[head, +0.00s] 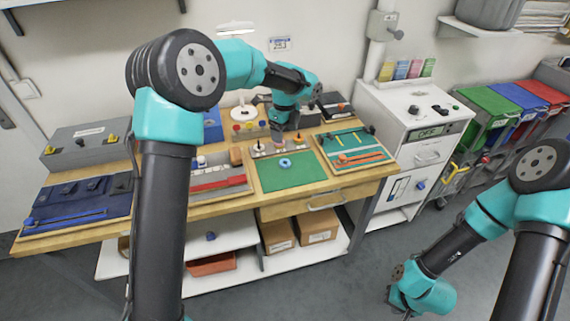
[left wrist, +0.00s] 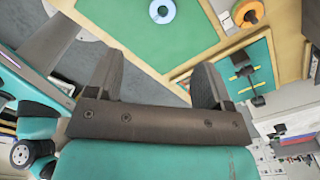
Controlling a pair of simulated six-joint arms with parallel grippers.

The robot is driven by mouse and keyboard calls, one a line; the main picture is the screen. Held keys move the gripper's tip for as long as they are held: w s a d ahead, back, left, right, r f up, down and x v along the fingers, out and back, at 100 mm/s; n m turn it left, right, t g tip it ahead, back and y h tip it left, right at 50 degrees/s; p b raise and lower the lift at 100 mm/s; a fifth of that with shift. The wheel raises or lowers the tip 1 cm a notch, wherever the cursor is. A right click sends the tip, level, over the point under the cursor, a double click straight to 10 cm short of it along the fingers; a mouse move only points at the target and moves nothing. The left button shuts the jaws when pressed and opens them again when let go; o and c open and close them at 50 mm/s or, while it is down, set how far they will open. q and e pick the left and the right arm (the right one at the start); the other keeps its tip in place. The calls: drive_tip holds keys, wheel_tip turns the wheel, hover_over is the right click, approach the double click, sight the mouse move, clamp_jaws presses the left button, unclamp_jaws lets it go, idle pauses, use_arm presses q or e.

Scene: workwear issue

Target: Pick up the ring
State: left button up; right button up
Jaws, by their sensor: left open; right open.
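My left gripper (head: 279,140) hangs over the back of the mat, just above and behind the ring in the head view. Its two fingers (left wrist: 157,70) are wide apart with nothing between them. My right gripper (head: 396,296) is low over the floor at the right, far from the bench, and looks empty.
A tray with orange and green pieces (head: 358,158) sits right of the mat. A tray with red and grey strips (head: 222,181) sits left. Small knobbed posts (head: 259,146) stand at the mat's back edge. A white cabinet (head: 410,120) stands right of the bench.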

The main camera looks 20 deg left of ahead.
use_arm(q)
hover_over(286, 160)
drive_tip(key=s, duration=0.2)
drive_tip(key=f, duration=0.7)
drive_tip(key=shift+w+f, duration=0.2)
drive_tip(key=shift+f, duration=0.3)
drive_tip(key=shift+w+d+f, duration=0.1)
drive_tip(key=shift+f, duration=1.2)
drive_tip(key=shift+w+d+f, duration=0.1)
drive_tip(key=shift+f, duration=1.2)
drive_tip(key=shift+c, duration=0.3)
drive_tip(key=c, duration=0.9)
